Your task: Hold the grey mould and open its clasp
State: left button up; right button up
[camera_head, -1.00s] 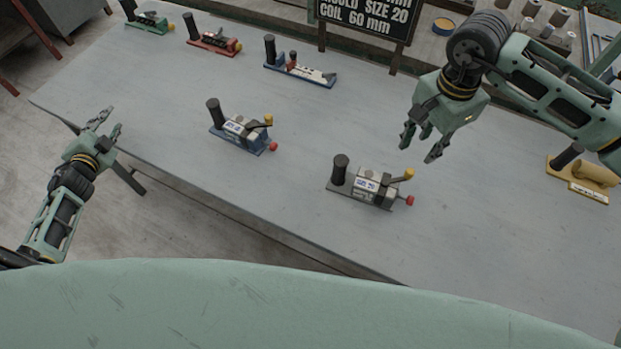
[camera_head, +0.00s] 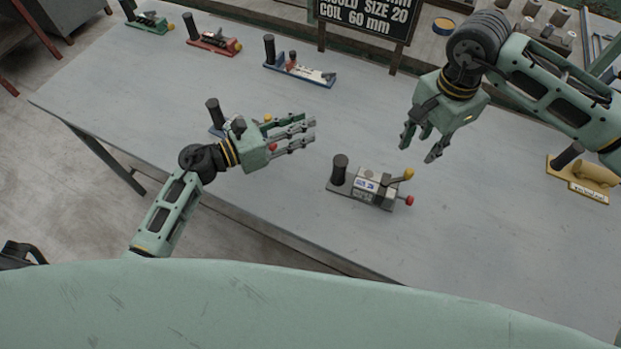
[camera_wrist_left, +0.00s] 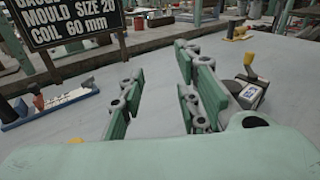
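The grey mould (camera_head: 366,187) stands on the table with a black upright handle at its left end, a yellow-tipped lever on top and a red knob at its right end. It also shows in the left wrist view (camera_wrist_left: 247,92), to the right of the fingers. My left gripper (camera_head: 303,132) is open and empty, above the table to the upper left of the grey mould and apart from it. It partly hides a blue mould (camera_head: 213,117). My right gripper (camera_head: 420,148) hangs open and empty above the table, to the upper right of the grey mould.
Green (camera_head: 150,24), red (camera_head: 215,44) and another blue mould (camera_head: 305,72) stand along the far left of the table (camera_head: 250,220). A yellow mould (camera_head: 590,178) is at the right. A black sign (camera_head: 368,17) stands at the back. The table's front is clear.

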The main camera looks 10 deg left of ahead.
pick_arm(q)
send_near(334, 170)
jog(key=w+d, duration=0.2)
jog(key=d, duration=0.1)
jog(key=shift+w+f+t+h, duration=0.2)
jog(key=shift+t+h, duration=0.1)
jog(key=x, duration=0.7)
jog(key=shift+w+d+f, duration=0.1)
jog(key=shift+w+d, duration=0.05)
jog(key=shift+w, duration=0.05)
grip_shut()
pick_arm(e)
jog(key=shift+c, duration=0.5)
